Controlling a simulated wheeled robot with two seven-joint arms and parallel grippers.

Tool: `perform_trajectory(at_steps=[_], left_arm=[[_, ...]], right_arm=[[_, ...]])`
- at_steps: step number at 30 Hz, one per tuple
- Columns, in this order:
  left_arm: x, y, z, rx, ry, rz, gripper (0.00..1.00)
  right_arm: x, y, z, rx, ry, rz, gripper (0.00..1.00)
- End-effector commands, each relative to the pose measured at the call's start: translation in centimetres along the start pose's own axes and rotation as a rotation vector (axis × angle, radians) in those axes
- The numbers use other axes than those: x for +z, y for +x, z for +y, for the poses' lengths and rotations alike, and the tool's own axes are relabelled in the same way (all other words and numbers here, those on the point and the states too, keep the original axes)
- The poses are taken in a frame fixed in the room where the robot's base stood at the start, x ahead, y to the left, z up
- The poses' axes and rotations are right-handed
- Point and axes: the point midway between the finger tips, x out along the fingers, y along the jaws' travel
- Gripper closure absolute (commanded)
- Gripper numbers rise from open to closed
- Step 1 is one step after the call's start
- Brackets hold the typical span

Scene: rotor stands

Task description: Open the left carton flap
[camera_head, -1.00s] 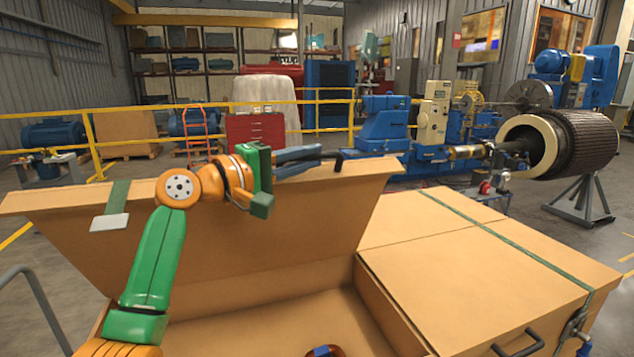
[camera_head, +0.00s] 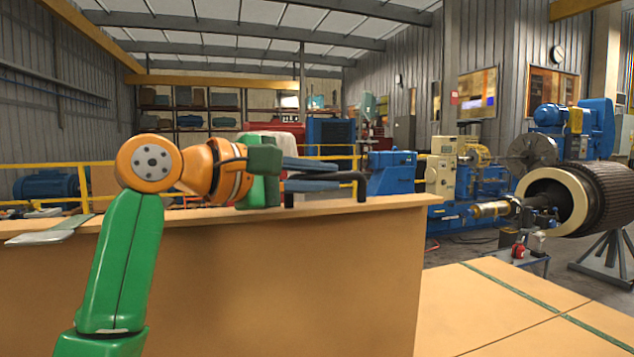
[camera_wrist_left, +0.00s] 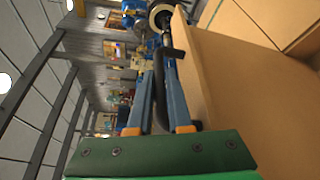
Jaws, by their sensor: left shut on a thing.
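The left carton flap (camera_head: 280,275) is a broad tan panel standing up steeply across the lower part of the head view. Its top edge runs in front of the far workshop. My left gripper (camera_head: 336,174) is at that edge, its blue fingers shut on the flap's black handle (camera_head: 361,183). In the left wrist view, the black handle (camera_wrist_left: 159,90) lies between the two blue fingers, beside the tan flap (camera_wrist_left: 225,85). The carton's inside is hidden. My right gripper is out of view.
The right carton flap (camera_head: 525,310) lies flat at the lower right, with a green strap across it. A grey plate (camera_head: 48,229) sits at the left flap's top edge. Blue machinery (camera_head: 392,172) and a large rotor (camera_head: 585,200) stand beyond the carton.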

Motion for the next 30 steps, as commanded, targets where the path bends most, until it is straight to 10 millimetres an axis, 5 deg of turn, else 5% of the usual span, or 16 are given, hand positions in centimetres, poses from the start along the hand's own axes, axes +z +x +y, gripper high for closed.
perform_trajectory(at_steps=[13,14,17,26,30], left_arm=[[-0.1,0.0,-0.2,-0.008,-0.009,0.003,1.00],[-0.1,0.0,-0.2,-0.008,-0.009,0.003,0.75],[0.0,0.0,-0.2,-0.007,-0.008,0.002,0.53],[-0.1,-0.3,-0.3,-0.004,-0.006,0.002,0.53],[-0.3,-3.0,-0.7,0.000,-0.005,0.004,0.53]], right_arm=[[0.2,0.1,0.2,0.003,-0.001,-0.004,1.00],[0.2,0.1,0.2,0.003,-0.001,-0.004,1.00],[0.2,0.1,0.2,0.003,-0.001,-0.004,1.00],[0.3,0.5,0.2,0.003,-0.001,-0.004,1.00],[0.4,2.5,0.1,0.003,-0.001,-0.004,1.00]])
